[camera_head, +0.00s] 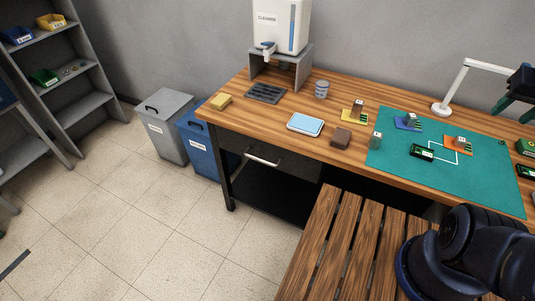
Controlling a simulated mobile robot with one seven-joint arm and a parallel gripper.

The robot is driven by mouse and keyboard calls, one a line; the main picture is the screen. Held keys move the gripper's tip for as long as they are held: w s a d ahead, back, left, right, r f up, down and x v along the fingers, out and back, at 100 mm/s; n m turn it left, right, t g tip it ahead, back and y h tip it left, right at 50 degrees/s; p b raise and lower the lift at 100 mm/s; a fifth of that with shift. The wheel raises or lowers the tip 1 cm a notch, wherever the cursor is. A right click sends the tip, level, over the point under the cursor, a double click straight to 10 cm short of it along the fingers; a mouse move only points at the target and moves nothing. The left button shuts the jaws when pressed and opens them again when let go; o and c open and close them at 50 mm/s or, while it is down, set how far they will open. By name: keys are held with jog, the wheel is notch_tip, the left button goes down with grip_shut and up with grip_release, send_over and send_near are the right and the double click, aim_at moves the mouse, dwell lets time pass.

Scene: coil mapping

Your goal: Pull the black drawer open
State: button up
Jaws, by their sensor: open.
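The black drawer (290,170) is set under the wooden workbench top, left of its middle. Its front looks flush with the bench, so it appears shut. A pale bar handle (263,161) runs across the drawer front. My gripper (513,111) shows at the right edge of the view, partly cut off. Its two dark fingers are apart and nothing shows between them. It is above the right part of the bench, far from the drawer handle.
A slatted wooden surface (345,240) is in front. Grey (167,125) and blue (198,145) bins stand left.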

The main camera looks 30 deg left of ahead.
jog(key=shift+r, duration=0.25)
jog(key=shift+c, duration=1.4)
notch_tip(320, 180, up, 5)
jog(key=w+a+r+n+h, duration=0.2)
jog(key=w+a+n+h, duration=0.3)
jog(key=w+a, duration=0.65)
jog(key=a+n+t, duration=0.3)
jog(key=a+n, duration=0.3)
jog(key=a, duration=1.5)
jog(key=s+a+n+t, duration=0.2)
jog(key=s+a, duration=0.1)
jog(key=a, duration=0.6)
jog(key=s+a+n+t, duration=0.15)
jog(key=s+a, duration=0.25)
jog(key=a, duration=0.4)
jog(key=s+a+f+n+t+y, duration=0.3)
jog(key=s+a+n+t+y, duration=0.15)
jog(key=s+a, duration=1.15)
jog(key=m, duration=0.1)
send_near(258, 159)
jog(key=shift+y, duration=0.25)
jog(key=x, duration=1)
jog(key=shift+w+f, duration=0.25)
